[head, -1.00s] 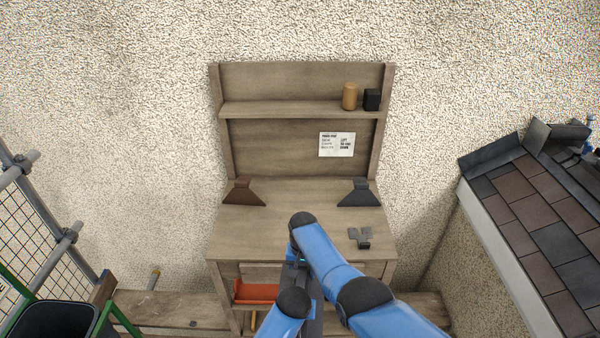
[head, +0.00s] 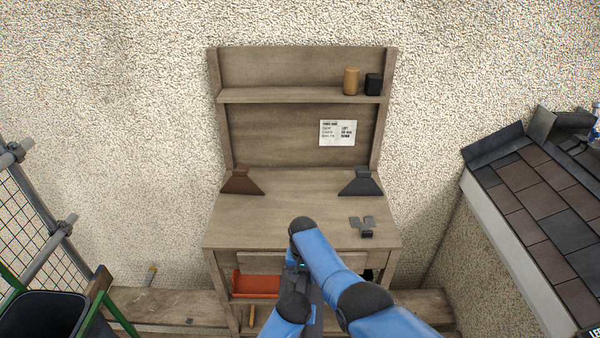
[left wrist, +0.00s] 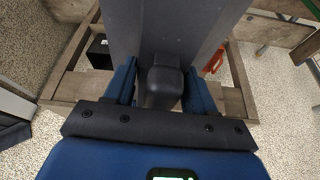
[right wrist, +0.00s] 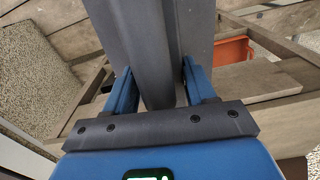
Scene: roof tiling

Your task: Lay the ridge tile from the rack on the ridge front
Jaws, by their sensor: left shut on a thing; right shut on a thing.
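A long dark grey ridge tile (head: 318,308) is held low in front of the workbench, partly hidden by my arms in the head view. My left gripper (left wrist: 160,82) is shut on the raised spine of the tile (left wrist: 180,28). My right gripper (right wrist: 158,80) is shut on the same tile (right wrist: 145,35), with one finger on each side of its spine. In the head view my right gripper (head: 297,265) is small and partly hidden by its arm. The roof (head: 545,205) stands at the right, with dark ridge pieces (head: 495,150) along its upper edge.
The workbench (head: 285,225) carries a brown flared piece (head: 242,182), a dark flared piece (head: 360,182) and a small grey part (head: 363,227). A red tray (head: 256,285) sits under its top. A dark bin (head: 42,318) and scaffolding (head: 45,255) stand left.

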